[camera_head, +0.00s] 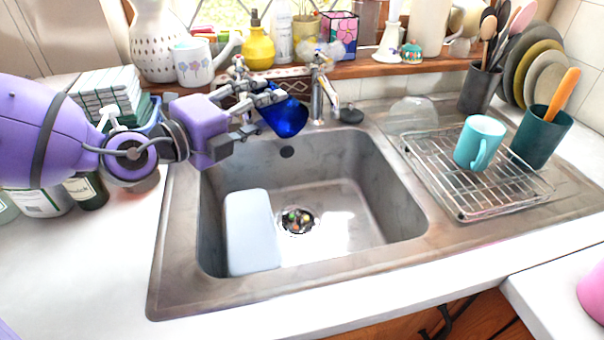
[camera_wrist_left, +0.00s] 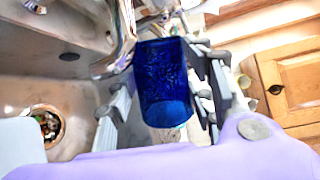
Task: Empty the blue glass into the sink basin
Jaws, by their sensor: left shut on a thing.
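The dark blue glass (camera_head: 285,117) is held tilted over the back left part of the sink, in front of the tap. My left gripper (camera_head: 262,98) is shut on it. In the left wrist view the glass (camera_wrist_left: 164,88) sits between the two fingers (camera_wrist_left: 165,104), and I cannot tell what is inside it. The steel sink basin (camera_head: 345,195) lies below. Small coloured bits lie in its drain (camera_head: 297,221), and the drain also shows in the left wrist view (camera_wrist_left: 46,126). My right gripper is out of view.
A pale board-like block (camera_head: 252,232) lies in the basin's left side. The tap (camera_head: 318,90) stands close behind the glass. A wire rack (camera_head: 460,205) with a turquoise mug (camera_head: 479,142) is at right. The sill behind is crowded, with a flowered mug (camera_head: 195,62) and yellow bottle (camera_head: 257,48).

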